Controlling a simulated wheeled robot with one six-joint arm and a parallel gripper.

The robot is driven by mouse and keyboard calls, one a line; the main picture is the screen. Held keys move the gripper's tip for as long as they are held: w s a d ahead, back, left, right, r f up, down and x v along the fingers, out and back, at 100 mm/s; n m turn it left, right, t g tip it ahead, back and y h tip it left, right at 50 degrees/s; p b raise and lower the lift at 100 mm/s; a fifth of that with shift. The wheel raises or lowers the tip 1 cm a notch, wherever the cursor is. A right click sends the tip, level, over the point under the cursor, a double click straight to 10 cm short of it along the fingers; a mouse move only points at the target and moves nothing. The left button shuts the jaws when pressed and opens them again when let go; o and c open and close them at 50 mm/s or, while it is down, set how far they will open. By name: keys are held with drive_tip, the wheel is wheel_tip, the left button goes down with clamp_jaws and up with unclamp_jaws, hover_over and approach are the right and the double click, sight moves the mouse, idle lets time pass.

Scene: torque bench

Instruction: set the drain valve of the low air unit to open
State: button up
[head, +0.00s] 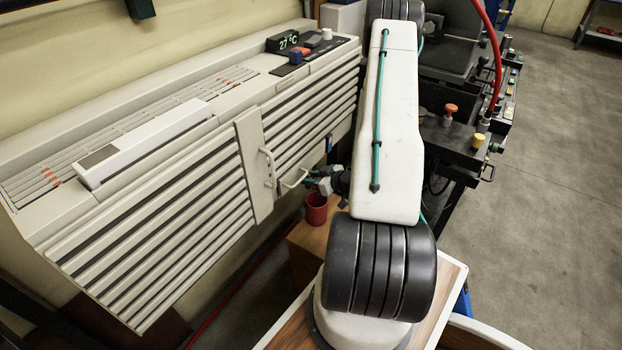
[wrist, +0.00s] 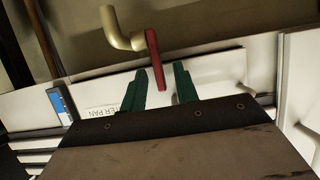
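The low air unit (head: 150,215) is a long beige louvred cabinet on the left in the head view. In the wrist view, a red lever (wrist: 155,60) sits beside a bent cream pipe (wrist: 118,28), apparently the drain valve. I cannot make out the lever in the head view. My gripper (wrist: 158,77) is open, its two green fingers apart. In the wrist view the lever's lower end lies between the fingers, with gaps on both sides; I cannot tell its depth. In the head view my gripper (head: 314,178) is at the unit's lower right end.
A red cup (head: 316,208) stands below my gripper on a wooden surface. A dark workbench (head: 455,135) stands to the right.

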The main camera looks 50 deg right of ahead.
clamp_jaws()
drive_tip(key=shift+s+t, duration=0.15)
drive_tip(key=shift+t, duration=0.15)
drive_tip(key=shift+s+d+f+t, duration=0.1)
drive_tip(key=shift+s+f+t, duration=0.3)
drive_tip(key=shift+t, duration=0.85)
drive_tip(key=shift+s+f+t, duration=0.3)
drive_tip(key=shift+s+t, duration=0.15)
drive_tip(key=shift+t, duration=0.75)
drive_tip(key=shift+s+d+f+t, duration=0.1)
drive_tip(key=shift+s+f+t, duration=0.3)
drive_tip(key=shift+t, duration=0.85)
drive_tip(key=shift+s+y, duration=0.1)
drive_tip(key=shift+y, duration=0.2)
drive_tip(key=shift+o, duration=0.6)
unclamp_jaws()
